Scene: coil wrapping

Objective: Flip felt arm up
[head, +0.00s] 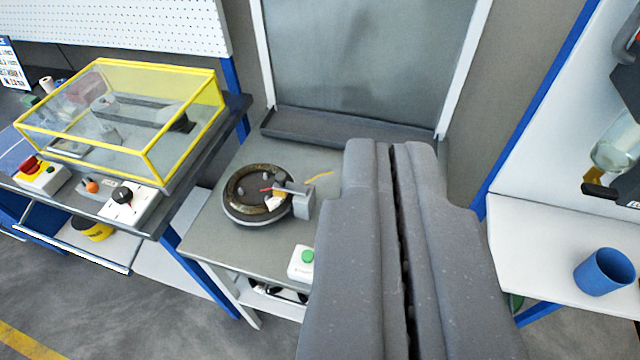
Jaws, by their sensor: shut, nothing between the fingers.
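My gripper (391,150) fills the lower middle of the head view, its two grey fingers side by side with only a thin slit between them. It is shut and empty. Beyond it and to the left, a round dark turntable (238,210) sits on a grey table. A grey block with a small arm (298,199) stands at the turntable's right edge and reaches over it, with a red and a whitish piece near its tip. I take this for the felt arm; its exact position is too small to tell. My gripper is apart from it.
A white box with a green button (302,262) sits at the table's front edge. A yellow-framed clear enclosure (130,115) stands on the left bench, with a red-button box (36,175) before it. A blue cup (604,271) stands on the right shelf. A grey panel rises behind the table.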

